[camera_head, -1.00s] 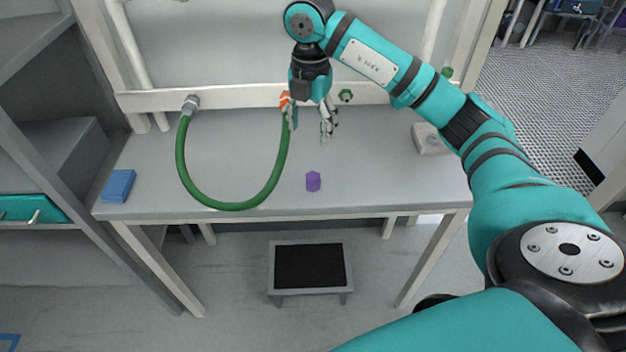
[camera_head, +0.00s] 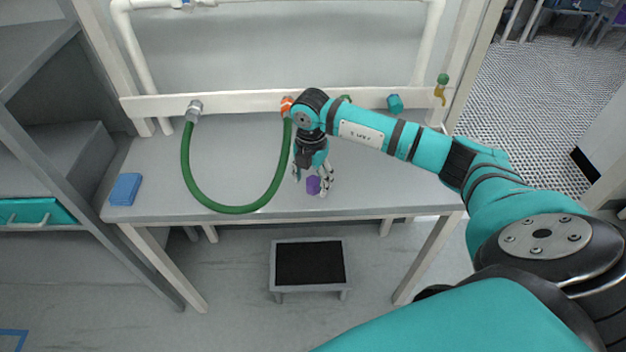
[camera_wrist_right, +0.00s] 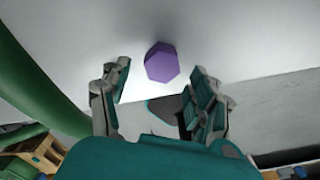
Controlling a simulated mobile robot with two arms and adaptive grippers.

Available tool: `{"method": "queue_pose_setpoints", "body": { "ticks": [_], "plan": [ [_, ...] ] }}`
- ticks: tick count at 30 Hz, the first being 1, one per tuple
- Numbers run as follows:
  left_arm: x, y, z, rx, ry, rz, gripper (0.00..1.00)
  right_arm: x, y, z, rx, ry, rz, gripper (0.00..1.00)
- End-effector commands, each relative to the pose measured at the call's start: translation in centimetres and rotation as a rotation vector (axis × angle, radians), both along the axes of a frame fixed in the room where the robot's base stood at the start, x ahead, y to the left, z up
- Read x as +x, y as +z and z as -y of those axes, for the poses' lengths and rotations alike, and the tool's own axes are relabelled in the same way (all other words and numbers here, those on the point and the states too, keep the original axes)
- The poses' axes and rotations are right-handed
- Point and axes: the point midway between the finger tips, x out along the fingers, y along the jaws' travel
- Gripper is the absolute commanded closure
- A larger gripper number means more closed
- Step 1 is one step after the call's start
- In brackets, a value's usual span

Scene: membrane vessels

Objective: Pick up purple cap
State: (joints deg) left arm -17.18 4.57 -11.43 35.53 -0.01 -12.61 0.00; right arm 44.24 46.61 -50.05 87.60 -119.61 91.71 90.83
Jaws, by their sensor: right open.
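The purple cap (camera_head: 313,185) is a small hexagonal piece on the grey table (camera_head: 235,160), near its front edge. In the right wrist view the cap (camera_wrist_right: 161,63) lies just beyond and between the fingertips. My right gripper (camera_head: 314,186) is low over the table at the cap, fingers spread on either side of it. In the right wrist view the gripper (camera_wrist_right: 160,85) is open and empty, with a clear gap to the cap. My left gripper is not seen.
A green hose (camera_head: 235,208) loops over the table left of the gripper, from a grey fitting to an orange one (camera_head: 287,105). A blue block (camera_head: 125,189) lies at the table's left. A teal piece (camera_head: 395,103) and a tap (camera_head: 441,88) are on the rail. A step stool (camera_head: 309,239) stands below.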

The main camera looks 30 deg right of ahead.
Motion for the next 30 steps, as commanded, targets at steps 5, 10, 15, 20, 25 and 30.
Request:
{"method": "queue_pose_setpoints", "body": {
  "ticks": [5, 10, 15, 20, 25, 30],
  "plan": [
    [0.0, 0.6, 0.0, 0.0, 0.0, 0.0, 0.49, 0.0, -1.7, -0.1, 0.001, 0.0, 0.0, 0.38],
    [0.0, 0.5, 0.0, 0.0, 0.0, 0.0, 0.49, 0.0, -2.0, 0.0, 0.0, 0.0, 0.001, 0.38],
    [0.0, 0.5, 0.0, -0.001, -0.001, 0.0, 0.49, 0.0, -2.0, 0.0, 0.0, 0.0, 0.001, 0.5],
    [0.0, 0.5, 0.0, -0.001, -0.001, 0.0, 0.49, 0.0, -1.9, 0.0, 0.0, 0.0, 0.001, 0.71],
    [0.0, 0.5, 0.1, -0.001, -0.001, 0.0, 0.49, 0.0, -1.9, 0.0, 0.0, 0.0, 0.001, 0.93],
    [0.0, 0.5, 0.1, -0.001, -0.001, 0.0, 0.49, 0.0, -1.9, 0.0, 0.001, 0.0, 0.002, 0.93]
  ]
}}
